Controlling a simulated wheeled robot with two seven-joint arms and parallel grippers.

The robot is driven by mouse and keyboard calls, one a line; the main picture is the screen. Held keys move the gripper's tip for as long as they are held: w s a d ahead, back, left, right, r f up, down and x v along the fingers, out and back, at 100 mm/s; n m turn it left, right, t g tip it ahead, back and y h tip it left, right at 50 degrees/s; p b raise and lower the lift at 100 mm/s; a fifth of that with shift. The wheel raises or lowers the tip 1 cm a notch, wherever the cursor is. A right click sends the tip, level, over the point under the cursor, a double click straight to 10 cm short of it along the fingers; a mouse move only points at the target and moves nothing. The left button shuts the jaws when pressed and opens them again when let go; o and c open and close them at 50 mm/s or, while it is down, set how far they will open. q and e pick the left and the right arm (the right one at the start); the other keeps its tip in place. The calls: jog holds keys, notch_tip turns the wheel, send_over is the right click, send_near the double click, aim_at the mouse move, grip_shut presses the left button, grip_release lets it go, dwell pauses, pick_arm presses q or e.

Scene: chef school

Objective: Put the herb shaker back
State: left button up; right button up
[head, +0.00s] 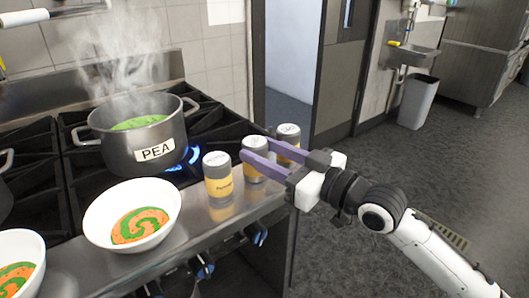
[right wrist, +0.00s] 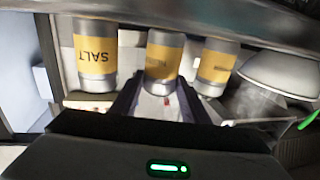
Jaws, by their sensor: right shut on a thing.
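Three metal shakers with yellow labels stand in a row at the right end of the stove's front ledge. My right gripper (head: 255,150), with purple fingers, is shut on the middle shaker (head: 253,172). That shaker also shows between the fingers in the right wrist view (right wrist: 164,55); its label is too blurred to read. It looks upright and at or close to the ledge; I cannot tell whether it touches. The near shaker (head: 218,178) is to its left. The far one (head: 288,133) is partly hidden by a finger and reads SALT in the right wrist view (right wrist: 95,58). My left gripper is out of view.
A steaming pot labelled PEA (head: 155,152) sits on the stove above a blue flame. A white bowl of orange and green soup (head: 98,213) stands on the ledge, with another bowl (head: 37,245) at the left edge. Open floor (head: 335,240) lies right of the stove.

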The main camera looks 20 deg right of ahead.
jog(key=shift+f, duration=0.1)
jog(key=o, duration=1.2)
